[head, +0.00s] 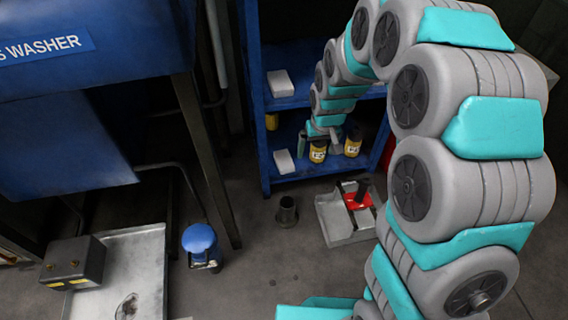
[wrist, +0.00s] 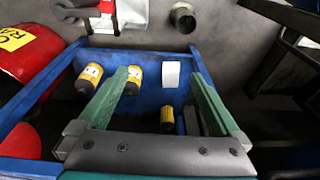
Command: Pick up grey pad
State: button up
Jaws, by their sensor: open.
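A pale grey-white pad (head: 283,162) lies on the lower shelf of the blue rack, at its left front; a similar pad (head: 280,84) lies on the upper shelf. I cannot tell by colour which one is the grey pad. In the wrist view one pale pad (wrist: 171,74) shows whole, between the green fingertips and beyond them. My gripper (head: 318,140) is inside the rack above the lower shelf, right of the lower pad.
Yellow-labelled dark bottles (head: 318,151) (head: 353,143) stand right of the lower pad, close to my gripper. A yellow can (head: 271,121) is at the rack's left. The rack's blue side post (head: 254,100) is near. A tray (head: 335,222) and dark cup (head: 287,212) are on the floor.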

jog(key=n+t+b, duration=0.1)
jog(key=t+b, duration=0.1)
send_near(285, 162)
jog(key=shift+w+d+f+y, duration=0.1)
jog(key=shift+d+f+y, duration=0.3)
jog(key=shift+d+f, duration=0.25)
jog(key=shift+a+b+x, duration=0.15)
jog(key=shift+b+x, duration=0.1)
jog(key=shift+x, duration=1.75)
jog(key=shift+a+b+x, duration=0.2)
jog(key=shift+b+x, duration=0.05)
jog(key=shift+x, duration=1.75)
jog(key=shift+w+r, duration=0.1)
jog(key=c, duration=1.2)
jog(key=shift+r, duration=0.1)
jog(key=shift+r, duration=0.5)
jog(key=v, duration=0.2)
jog(key=shift+w+a+r, duration=0.1)
jog(key=shift+r, duration=0.25)
jog(key=s, duration=0.5)
jog(key=s+d, duration=0.1)
jog(key=s, duration=0.4)
jog(key=s+r+p, duration=0.1)
jog(key=s, duration=0.4)
jog(key=shift+s+d+r, duration=0.1)
jog(key=shift+s+d, duration=0.1)
jog(key=shift+s, duration=0.05)
